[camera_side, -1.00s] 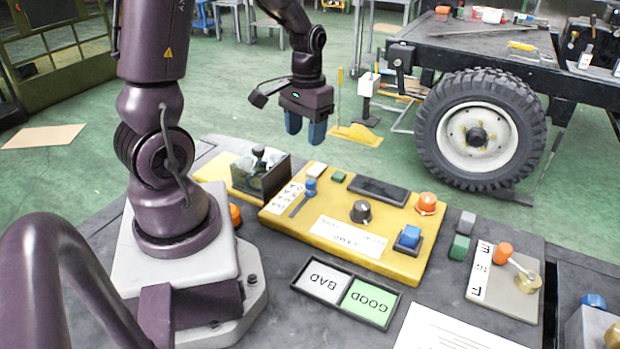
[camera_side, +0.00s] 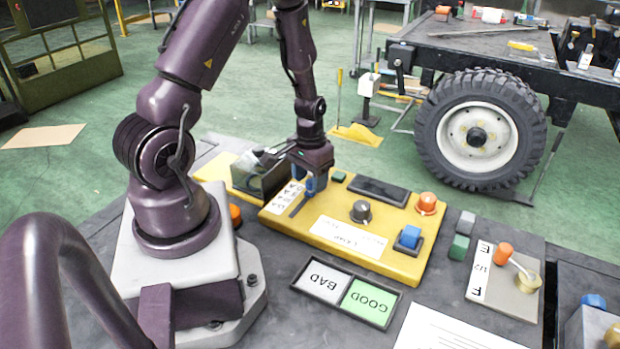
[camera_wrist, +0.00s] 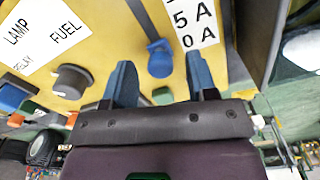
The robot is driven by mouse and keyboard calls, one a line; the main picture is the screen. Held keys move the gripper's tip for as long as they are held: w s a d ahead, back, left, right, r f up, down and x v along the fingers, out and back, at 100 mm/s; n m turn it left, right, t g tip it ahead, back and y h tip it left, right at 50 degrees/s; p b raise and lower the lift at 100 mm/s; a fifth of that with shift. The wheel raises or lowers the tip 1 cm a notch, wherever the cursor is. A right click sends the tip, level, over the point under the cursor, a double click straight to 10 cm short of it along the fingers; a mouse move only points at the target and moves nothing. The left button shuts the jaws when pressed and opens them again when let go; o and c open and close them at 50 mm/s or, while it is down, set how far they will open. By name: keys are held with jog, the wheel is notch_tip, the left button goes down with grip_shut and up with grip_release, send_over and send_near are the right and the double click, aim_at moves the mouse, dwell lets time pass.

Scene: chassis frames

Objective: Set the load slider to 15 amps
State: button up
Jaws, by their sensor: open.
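The load slider's blue knob (camera_wrist: 160,60) stands at the near end of its dark slot (camera_wrist: 140,15) in the wrist view, close to the "0 A" mark on the white scale label (camera_wrist: 195,20). The "5 A" mark is above it; the higher marks are out of that view. My gripper (camera_wrist: 161,80) is open, with one blue finger on each side of the knob's line and a gap to both. In the side view my gripper (camera_side: 311,186) is low over the slider end of the yellow panel (camera_side: 285,222) and largely hides the knob. The slot (camera_side: 299,206) shows below it.
A clear-sided box (camera_side: 262,178) stands close beside my gripper. The panel also carries a dark dial (camera_side: 361,211), an orange button (camera_side: 427,203), a blue button (camera_side: 410,236) and a dark display (camera_side: 378,191). A BAD/GOOD tray (camera_side: 346,293) lies in front.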

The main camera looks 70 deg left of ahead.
jog(key=shift+f, duration=0.3)
grip_shut()
jog(key=s+d, duration=0.5)
jog(key=shift+s+d, duration=0.35)
grip_release()
jog(key=shift+r, duration=0.15)
